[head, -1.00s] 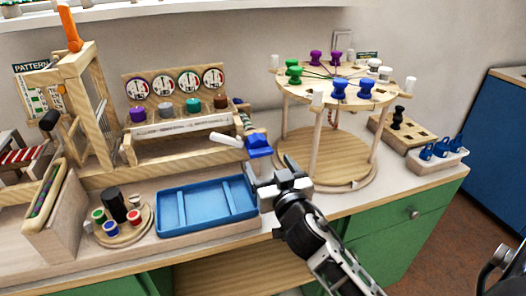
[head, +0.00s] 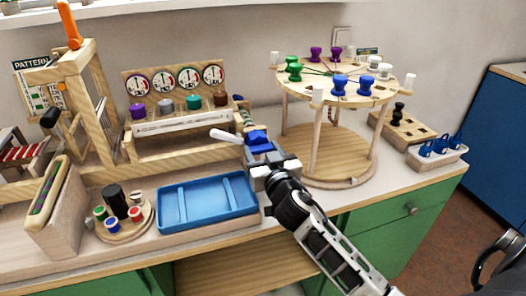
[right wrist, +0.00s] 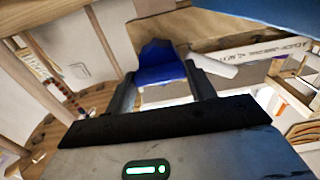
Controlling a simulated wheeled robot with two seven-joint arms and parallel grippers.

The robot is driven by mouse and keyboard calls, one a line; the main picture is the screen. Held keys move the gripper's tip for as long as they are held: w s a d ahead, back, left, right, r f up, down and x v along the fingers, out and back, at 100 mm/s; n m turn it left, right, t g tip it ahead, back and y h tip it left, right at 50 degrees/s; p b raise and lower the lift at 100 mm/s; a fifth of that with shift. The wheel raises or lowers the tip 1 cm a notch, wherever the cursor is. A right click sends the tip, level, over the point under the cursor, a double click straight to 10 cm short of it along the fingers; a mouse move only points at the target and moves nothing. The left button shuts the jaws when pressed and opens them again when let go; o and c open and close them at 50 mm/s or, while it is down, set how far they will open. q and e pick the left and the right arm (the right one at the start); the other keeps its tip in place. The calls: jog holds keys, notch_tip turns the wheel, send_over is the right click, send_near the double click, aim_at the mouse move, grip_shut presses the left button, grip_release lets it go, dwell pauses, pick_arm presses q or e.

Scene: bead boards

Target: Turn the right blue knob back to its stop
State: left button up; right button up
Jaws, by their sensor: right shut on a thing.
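The blue knob (head: 258,139) sits at the right end of the wooden rack with the dials. In the right wrist view the blue knob (right wrist: 160,66) lies between the two fingers. My right gripper (head: 262,154) reaches it from the front right and is shut on it. The right wrist view shows the fingers (right wrist: 163,90) on either side of its near part. The knob's mount and any stop mark are hidden or too small to tell. My left gripper is not in view.
A white peg (head: 227,136) sticks out just left of the knob; it also shows in the right wrist view (right wrist: 213,64). A blue tray (head: 207,221) lies in front. A round wooden stand (head: 330,160) with spools is close on the right.

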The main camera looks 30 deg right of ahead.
jog(key=shift+n, duration=0.3)
jog(key=n, duration=0.3)
jog(key=shift+n+p, duration=0.3)
jog(key=n, duration=0.4)
jog(key=shift+a+n+p, duration=0.1)
jog(key=shift+n+p, duration=0.2)
jog(key=shift+p, duration=0.05)
jog(key=n, duration=0.4)
jog(key=shift+n+p, duration=0.3)
jog(key=shift+p, duration=0.05)
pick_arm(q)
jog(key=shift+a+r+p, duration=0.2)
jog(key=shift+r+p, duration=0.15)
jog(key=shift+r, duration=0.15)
pick_arm(e)
jog(key=n, duration=0.4)
jog(key=shift+f+n, duration=0.15)
jog(key=shift+n, duration=0.15)
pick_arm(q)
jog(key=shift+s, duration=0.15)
pick_arm(e)
jog(key=o, duration=1)
jog(key=shift+a, duration=0.1)
